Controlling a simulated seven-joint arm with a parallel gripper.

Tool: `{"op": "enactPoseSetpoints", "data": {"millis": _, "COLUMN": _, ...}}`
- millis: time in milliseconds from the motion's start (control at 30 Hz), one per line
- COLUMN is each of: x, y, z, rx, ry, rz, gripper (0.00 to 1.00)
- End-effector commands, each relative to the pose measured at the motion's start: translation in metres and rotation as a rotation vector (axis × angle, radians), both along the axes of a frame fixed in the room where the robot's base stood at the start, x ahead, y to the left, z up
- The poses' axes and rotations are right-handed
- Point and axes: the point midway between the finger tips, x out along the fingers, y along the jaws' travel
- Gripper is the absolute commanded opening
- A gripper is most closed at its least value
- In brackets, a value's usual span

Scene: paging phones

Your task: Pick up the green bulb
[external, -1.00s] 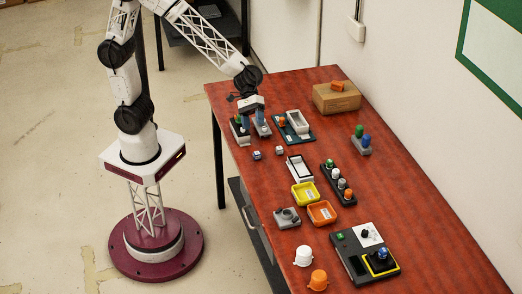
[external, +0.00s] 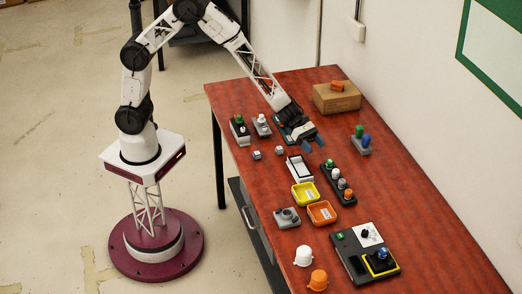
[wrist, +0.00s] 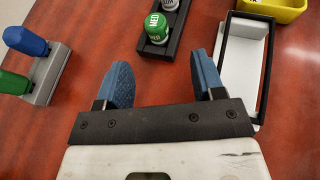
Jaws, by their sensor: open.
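My gripper (external: 314,142) is open and empty above the table, near the far end of a dark rack. In the wrist view its blue fingers (wrist: 163,72) point towards the green cap marked MED (wrist: 157,25) on that rack, apart from it. The same green cap shows in the external view (external: 329,163). Another green bulb (wrist: 14,87) stands beside a blue bulb (wrist: 26,40) on a grey stand (wrist: 48,72), left in the wrist view. In the external view that green bulb (external: 359,131) is right of my gripper. More green shows on a small device (external: 238,120) at far left.
The dark rack (external: 325,172) also carries white and orange caps. A white tray (external: 299,168), a yellow bin (external: 305,194) and an orange bin (external: 321,212) stand nearby. A cardboard box (external: 336,98) is at the back. Bare table lies between rack and grey stand.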

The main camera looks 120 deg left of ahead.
Motion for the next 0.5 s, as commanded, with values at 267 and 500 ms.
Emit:
{"op": "enactPoseSetpoints", "data": {"millis": 267, "x": 0.0019, "y": 0.0033, "z": -0.0024, "rx": -0.010, "ry": 0.002, "rz": 0.014, "gripper": 0.62}}
{"op": "enactPoseSetpoints", "data": {"millis": 500, "x": 0.0047, "y": 0.0016, "z": -0.0037, "rx": -0.010, "ry": 0.002, "rz": 0.013, "gripper": 0.62}}
